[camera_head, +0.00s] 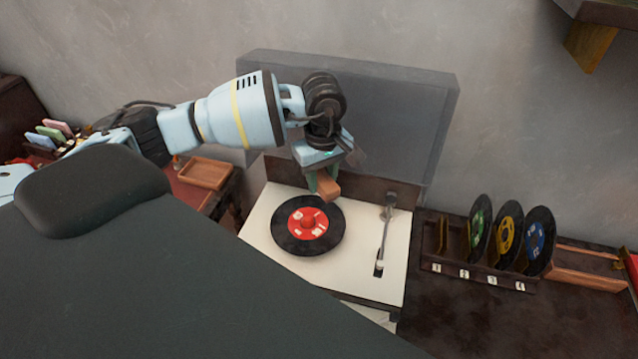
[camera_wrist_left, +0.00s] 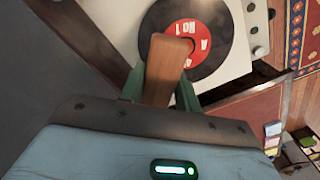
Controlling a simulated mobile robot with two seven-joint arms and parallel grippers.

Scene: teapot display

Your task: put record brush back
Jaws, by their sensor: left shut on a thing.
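The record brush (camera_head: 328,188) is a small reddish-brown wooden block. My left gripper (camera_head: 318,179) is shut on it and holds it over the far edge of the record on the turntable. In the left wrist view the brush (camera_wrist_left: 167,70) sits between the green fingers (camera_wrist_left: 160,84) and overlaps the record. The black record (camera_head: 290,238) with a red label lies on the white turntable (camera_head: 262,250). A small wooden tray (camera_head: 206,173) stands left of the turntable and looks empty. My right gripper is not in view.
The turntable's clear lid (camera_head: 400,115) stands open behind my left gripper. The tonearm (camera_head: 385,232) is at the right of the deck. A rack (camera_head: 470,270) with several upright records stands to the right. Coloured cards (camera_head: 48,135) stand at the far left.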

